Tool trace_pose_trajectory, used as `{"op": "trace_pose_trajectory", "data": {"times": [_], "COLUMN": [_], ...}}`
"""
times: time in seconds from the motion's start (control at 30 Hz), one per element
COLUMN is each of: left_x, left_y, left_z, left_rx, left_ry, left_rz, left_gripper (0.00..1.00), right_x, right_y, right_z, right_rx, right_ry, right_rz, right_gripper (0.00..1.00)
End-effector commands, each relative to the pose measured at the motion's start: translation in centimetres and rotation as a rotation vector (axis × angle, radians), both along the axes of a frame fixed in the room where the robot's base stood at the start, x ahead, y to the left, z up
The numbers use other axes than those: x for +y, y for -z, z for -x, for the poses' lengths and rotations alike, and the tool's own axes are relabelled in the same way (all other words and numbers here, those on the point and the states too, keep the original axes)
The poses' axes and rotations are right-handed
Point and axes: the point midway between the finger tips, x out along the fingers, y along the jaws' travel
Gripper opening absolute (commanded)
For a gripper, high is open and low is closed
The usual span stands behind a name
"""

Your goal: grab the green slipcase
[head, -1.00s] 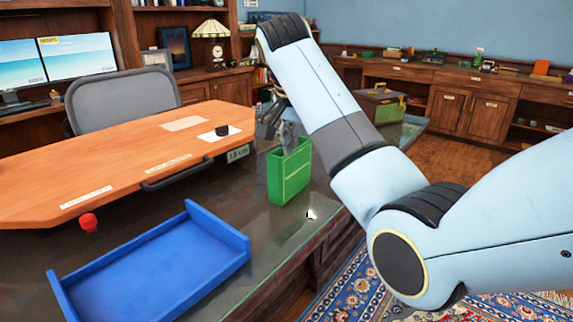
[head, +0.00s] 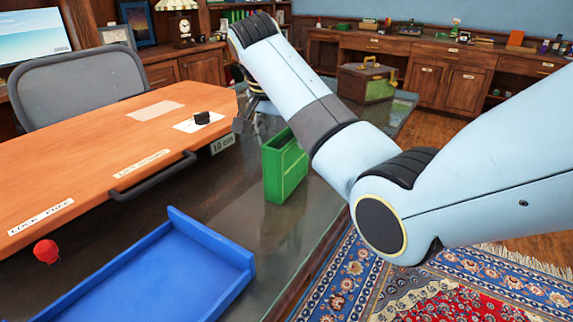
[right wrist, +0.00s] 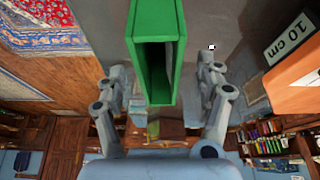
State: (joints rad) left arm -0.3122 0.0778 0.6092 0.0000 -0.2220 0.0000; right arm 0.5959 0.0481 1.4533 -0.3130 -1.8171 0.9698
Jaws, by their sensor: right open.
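The green slipcase (head: 286,168) stands upright on the dark glossy desk top, just right of the orange wooden board. In the right wrist view the slipcase (right wrist: 157,22) comes in from the top centre, its open hollow side facing the camera. My right gripper (head: 258,124) is open, behind and to the upper left of the slipcase in the head view, partly hidden by my arm. In the right wrist view its fingers (right wrist: 163,85) are spread to the left and right of the slipcase, with gaps on both sides. My left gripper is not in view.
A blue tray (head: 172,300) lies in front. A brown-green box (head: 367,83) stands farther back. Bare desk shows in front of the slipcase.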

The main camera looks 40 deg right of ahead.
Motion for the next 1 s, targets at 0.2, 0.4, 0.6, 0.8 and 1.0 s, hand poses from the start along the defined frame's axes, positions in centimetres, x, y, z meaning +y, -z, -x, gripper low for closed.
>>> {"op": "trace_pose_trajectory", "data": {"times": [0.2,0.4,0.6,0.8,1.0], "left_x": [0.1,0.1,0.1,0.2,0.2], "left_y": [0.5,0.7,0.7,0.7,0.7], "left_z": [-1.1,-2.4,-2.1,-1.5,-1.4], "left_rx": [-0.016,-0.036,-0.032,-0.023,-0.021], "left_ry": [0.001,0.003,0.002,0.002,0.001], "left_rz": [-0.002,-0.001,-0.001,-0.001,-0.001], "left_gripper": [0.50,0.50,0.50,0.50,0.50], "right_x": [-1.5,-2.1,-2.1,-2.1,-2.1], "right_y": [2.9,4.6,4.6,4.6,4.5], "right_z": [-0.6,-0.9,-1.0,-1.0,-1.0], "right_rx": [0.003,0.001,0.000,0.000,0.000], "right_ry": [0.002,0.000,0.000,0.000,0.000], "right_rz": [0.002,0.000,0.000,0.000,0.000], "right_gripper": [0.70,0.70,0.70,0.45,0.19]}}
